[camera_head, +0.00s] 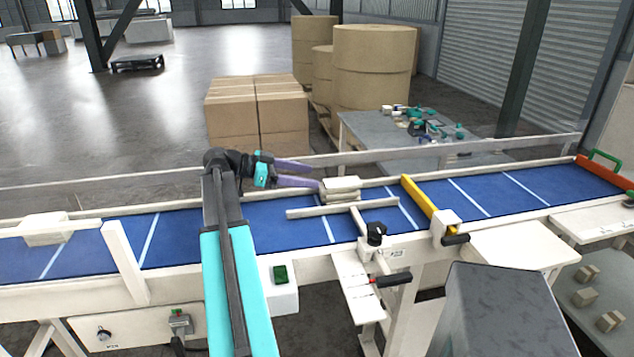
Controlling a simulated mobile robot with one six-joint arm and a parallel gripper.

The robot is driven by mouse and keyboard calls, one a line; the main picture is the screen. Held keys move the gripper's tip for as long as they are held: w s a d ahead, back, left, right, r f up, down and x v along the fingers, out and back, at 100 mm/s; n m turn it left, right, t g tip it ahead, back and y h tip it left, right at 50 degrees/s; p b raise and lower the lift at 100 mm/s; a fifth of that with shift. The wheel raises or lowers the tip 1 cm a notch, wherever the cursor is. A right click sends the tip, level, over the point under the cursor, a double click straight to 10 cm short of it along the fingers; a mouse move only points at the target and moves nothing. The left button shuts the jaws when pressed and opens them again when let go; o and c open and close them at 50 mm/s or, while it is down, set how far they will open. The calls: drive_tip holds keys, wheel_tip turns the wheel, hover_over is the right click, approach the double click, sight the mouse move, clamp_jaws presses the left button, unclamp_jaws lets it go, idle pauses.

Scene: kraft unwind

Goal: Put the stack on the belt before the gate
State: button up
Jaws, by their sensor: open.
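A small stack (341,186) of pale, flat pieces sits at the far side of the blue belt (275,222), close to the far rail. My gripper (315,174) reaches in from the left with its purple fingers spread open. Its fingertips are just left of the stack, and nothing shows between them. I cannot tell whether the nearer finger touches the stack. A yellow gate bar (420,196) crosses the belt to the right of the stack. A pale T-shaped pusher (325,211) lies over the belt just in front of the stack.
A pale upright post (124,262) and a pale block (45,229) stand at the left of the belt. A red end stop (605,172) with a green handle is at the far right. A grey table (375,135) with small items stands behind. Cartons (257,110) stand further back.

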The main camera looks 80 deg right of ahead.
drive_tip(key=shift+w+a+r, duration=0.1)
drive_tip(key=shift+w+a, duration=0.1)
drive_tip(key=shift+w, duration=0.2)
drive_tip(key=shift+w, duration=0.1)
idle(0.5)
